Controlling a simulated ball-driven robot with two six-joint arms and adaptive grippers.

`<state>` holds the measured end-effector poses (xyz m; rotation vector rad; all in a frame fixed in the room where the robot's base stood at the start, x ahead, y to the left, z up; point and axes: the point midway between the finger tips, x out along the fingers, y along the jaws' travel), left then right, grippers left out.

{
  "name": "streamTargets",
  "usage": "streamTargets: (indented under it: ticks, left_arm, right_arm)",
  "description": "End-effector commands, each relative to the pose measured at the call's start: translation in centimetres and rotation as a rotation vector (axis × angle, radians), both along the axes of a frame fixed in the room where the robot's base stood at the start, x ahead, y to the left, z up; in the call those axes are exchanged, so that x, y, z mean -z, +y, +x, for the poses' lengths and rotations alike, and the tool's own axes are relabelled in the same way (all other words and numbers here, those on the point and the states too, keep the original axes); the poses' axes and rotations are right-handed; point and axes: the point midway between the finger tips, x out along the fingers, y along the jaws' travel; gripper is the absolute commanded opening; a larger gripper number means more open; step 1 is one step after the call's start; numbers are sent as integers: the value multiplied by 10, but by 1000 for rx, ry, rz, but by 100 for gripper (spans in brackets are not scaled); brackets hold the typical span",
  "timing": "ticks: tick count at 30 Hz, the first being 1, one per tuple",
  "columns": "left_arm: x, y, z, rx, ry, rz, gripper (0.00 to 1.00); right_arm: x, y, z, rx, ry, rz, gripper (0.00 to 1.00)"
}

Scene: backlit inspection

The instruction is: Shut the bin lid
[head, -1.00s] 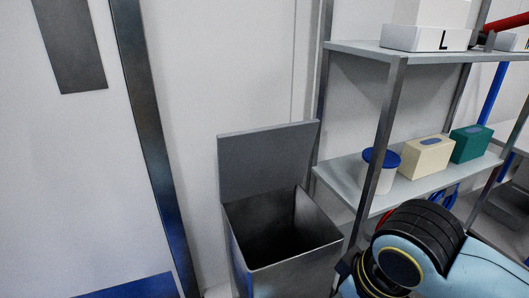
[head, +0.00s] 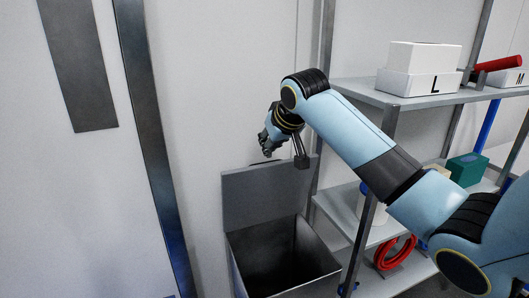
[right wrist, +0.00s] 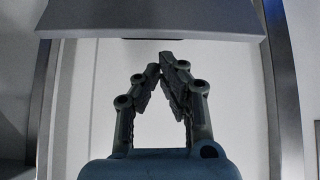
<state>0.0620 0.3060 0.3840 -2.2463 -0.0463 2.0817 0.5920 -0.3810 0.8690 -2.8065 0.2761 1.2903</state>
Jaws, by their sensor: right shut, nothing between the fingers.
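The grey bin (head: 285,262) stands on the floor at the lower middle of the head view, its mouth open and its inside dark. Its flat lid (head: 262,197) stands raised at the back, close to the white wall. My right gripper (head: 266,152) is just above the lid's top edge, shut and empty. In the right wrist view the fingertips of the right gripper (right wrist: 162,62) meet with nothing between them. A grey panel (right wrist: 150,18) across the top of that view looks like the lid. I cannot tell whether the fingers touch it. My left gripper is not in view.
A metal shelf rack (head: 425,97) stands right of the bin, with white boxes (head: 420,68), a green box (head: 466,169) and a red coil (head: 394,252). My right arm passes in front of it. A dark post (head: 150,140) stands left against the wall.

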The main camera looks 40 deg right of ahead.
Motion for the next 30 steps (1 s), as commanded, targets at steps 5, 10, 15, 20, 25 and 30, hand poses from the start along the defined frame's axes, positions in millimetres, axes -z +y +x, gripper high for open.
streamTargets:
  ticks: [5, 10, 15, 20, 25, 30]
  left_arm:
    - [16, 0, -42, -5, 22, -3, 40]
    - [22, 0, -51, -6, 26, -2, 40]
    - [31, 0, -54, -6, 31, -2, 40]
    - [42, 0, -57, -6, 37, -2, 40]
    - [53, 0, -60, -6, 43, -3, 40]
    - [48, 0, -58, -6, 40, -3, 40]
  right_arm:
    - [-30, -19, 33, 38, -52, 16, 0]
    - [-28, -24, 45, 46, -63, 21, 0]
    - [-5, -28, 64, 46, -61, 22, 0]
    - [19, -33, 86, 45, -60, 22, 0]
    - [41, -38, 106, 45, -59, 21, 0]
    - [47, -33, 85, 42, -61, 18, 0]
